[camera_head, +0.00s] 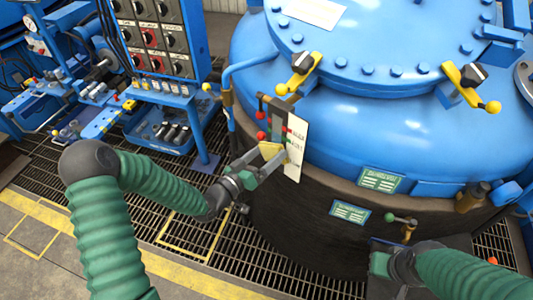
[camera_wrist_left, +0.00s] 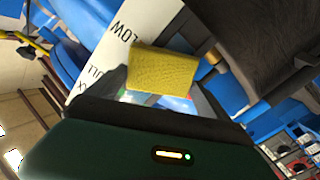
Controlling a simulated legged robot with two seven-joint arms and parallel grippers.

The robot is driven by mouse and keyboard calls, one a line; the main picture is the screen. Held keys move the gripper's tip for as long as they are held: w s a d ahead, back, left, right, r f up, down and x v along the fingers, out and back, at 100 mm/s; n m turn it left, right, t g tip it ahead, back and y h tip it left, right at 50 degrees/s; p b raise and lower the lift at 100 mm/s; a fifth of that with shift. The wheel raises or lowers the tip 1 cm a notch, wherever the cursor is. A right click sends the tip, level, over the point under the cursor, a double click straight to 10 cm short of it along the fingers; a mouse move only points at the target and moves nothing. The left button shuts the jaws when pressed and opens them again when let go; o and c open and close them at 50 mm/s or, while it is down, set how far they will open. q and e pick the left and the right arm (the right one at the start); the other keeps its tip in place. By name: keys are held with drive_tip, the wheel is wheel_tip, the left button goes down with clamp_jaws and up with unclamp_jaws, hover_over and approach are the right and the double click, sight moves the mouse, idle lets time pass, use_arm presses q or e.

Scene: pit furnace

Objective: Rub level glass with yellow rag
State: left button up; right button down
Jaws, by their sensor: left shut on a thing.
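The level glass (camera_head: 277,118) is a narrow upright gauge on the side of the blue vessel, with red-knobbed valves and a white marked plate (camera_head: 295,152) beside it. My left gripper (camera_head: 272,158) is shut on the yellow rag (camera_head: 270,150), which sits at the lower part of the gauge. The rag fills the jaws in the left wrist view (camera_wrist_left: 162,68). The rag hides part of the gauge, and contact with the glass is unclear. My right gripper (camera_head: 380,263) is low at right, its fingers unclear.
The large blue vessel (camera_head: 340,110) with a bolted lid and yellow clamps (camera_head: 300,72) fills the right. A control panel (camera_head: 155,35) and blue pump equipment (camera_head: 100,85) stand at the left. A small green-handled valve (camera_head: 403,222) is near my right arm. Grating covers the floor.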

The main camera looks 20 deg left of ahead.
use_arm(q)
drive_tip(key=shift+f, duration=0.6)
drive_tip(key=shift+p+v, duration=0.35)
drive_tip(key=shift+v, duration=2.65)
drive_tip(key=v, duration=0.3)
drive_tip(key=shift+r, duration=0.1)
drive_tip(key=shift+w+d, duration=0.1)
